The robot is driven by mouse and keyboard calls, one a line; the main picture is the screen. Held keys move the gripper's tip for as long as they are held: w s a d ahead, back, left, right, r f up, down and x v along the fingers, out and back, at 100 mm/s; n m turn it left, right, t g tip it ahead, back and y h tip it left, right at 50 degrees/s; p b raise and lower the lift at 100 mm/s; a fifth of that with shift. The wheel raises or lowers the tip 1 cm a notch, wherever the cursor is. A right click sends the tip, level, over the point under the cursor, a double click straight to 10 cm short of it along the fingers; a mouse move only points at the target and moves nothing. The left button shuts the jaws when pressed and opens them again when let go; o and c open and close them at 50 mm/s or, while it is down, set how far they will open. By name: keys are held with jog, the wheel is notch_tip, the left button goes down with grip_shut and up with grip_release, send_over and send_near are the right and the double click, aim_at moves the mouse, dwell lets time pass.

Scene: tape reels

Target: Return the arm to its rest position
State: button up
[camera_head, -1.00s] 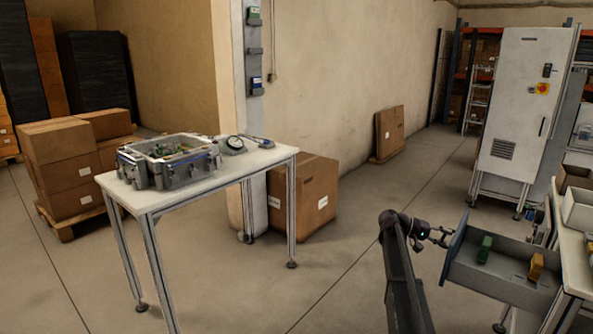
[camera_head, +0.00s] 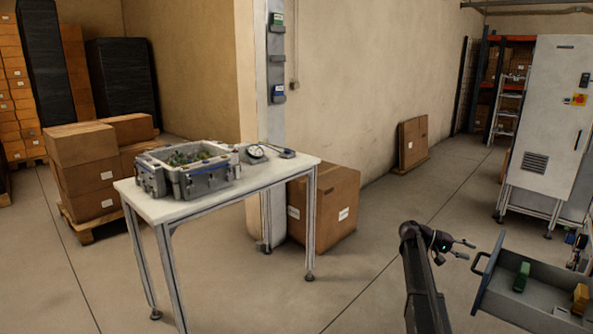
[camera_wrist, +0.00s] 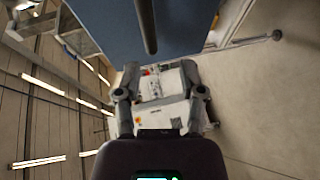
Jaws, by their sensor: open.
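My gripper (camera_head: 465,249) is at the right of the head view, at the end of my dark arm. Its fingers are apart and nothing is between them. It points right, just left of the handle of an open grey drawer (camera_head: 535,316) and clear of it. In the wrist view my two fingers (camera_wrist: 162,100) are spread, with the drawer's blue front (camera_wrist: 200,35) and dark handle bar (camera_wrist: 147,25) close by at the top.
A white table (camera_head: 185,208) at centre left carries a grey crate (camera_head: 205,181) and a round dial (camera_head: 256,153). Cardboard boxes (camera_head: 325,208) stand behind it. A white cabinet (camera_head: 545,125) stands at the right. The floor between table and arm is clear.

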jog(key=s+a+f+n+t+y, duration=0.2)
jog(key=s+a+f+y, duration=0.3)
jog(key=s+a, duration=0.6)
jog(key=s+a+f+n+t+y, duration=0.15)
jog(key=s+a+f+y, duration=0.4)
jog(key=a, duration=0.85)
jog(key=s+a+f+n+t+y, duration=0.2)
jog(key=s+a+f+y, duration=0.25)
jog(key=s+a, duration=0.65)
notch_tip(320, 180, up, 24)
jog(key=w+a+p, duration=0.1)
jog(key=w+p, duration=0.1)
jog(key=p, duration=2.1)
jog(key=shift+a+f+p, duration=0.25)
jog(key=shift+p, duration=0.05)
jog(key=shift+w+d+m, duration=0.1)
jog(key=shift+m, duration=0.15)
